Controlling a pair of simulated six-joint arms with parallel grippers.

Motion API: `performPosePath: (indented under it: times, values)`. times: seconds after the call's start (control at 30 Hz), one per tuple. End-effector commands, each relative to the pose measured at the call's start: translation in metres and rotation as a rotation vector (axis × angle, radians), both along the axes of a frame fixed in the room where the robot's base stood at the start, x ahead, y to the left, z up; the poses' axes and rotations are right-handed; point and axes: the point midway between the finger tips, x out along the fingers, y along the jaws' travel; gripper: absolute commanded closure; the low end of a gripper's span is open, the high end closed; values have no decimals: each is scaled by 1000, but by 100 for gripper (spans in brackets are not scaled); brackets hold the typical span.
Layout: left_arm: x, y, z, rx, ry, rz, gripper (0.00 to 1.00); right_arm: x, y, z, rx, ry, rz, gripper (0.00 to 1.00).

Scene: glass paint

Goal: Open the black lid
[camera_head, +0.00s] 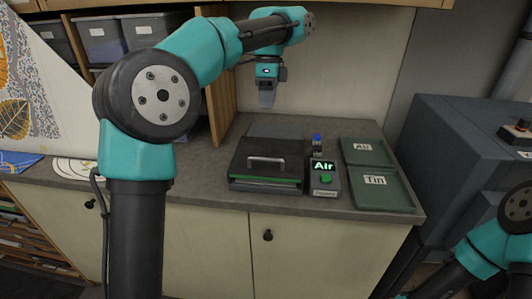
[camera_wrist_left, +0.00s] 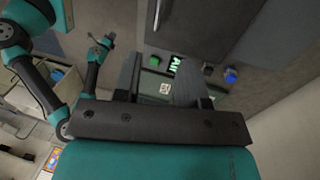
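The black lid (camera_head: 245,157) lies flat and closed on a low dark box on the counter, with a silver handle (camera_head: 267,161) on top. A green strip shows along the box's front edge. In the left wrist view the lid (camera_wrist_left: 190,25) is at the top, with the handle (camera_wrist_left: 157,14) partly cut off. My left gripper (camera_head: 267,103) hangs above and behind the lid, pointing down and clear of it. Its fingers (camera_wrist_left: 158,82) are apart and empty in the left wrist view. My right gripper (camera_wrist_left: 104,42) shows small in that view; its fingers are unclear.
A control box with a lit "Air" display (camera_head: 323,166) and green button (camera_head: 326,180) stands right of the lid. A blue knob (camera_head: 316,138) is behind it. Green trays marked Air (camera_head: 375,155) and Tin (camera_head: 396,194) lie further right. A wooden partition (camera_head: 222,105) stands at left.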

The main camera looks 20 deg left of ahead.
Motion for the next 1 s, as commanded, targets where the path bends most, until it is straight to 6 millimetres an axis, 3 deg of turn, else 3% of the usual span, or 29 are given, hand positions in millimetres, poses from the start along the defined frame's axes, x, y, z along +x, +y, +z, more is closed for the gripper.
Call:
performPosePath:
  times: [0.8, 1.0]
  values:
    - [-25, -4, -124, 1, 3, 1, 62, 0, 0, 0, 0, 0, 0, 100]
    - [-29, -5, -147, 1, 1, 1, 62, 0, 0, 0, 0, 0, 0, 100]
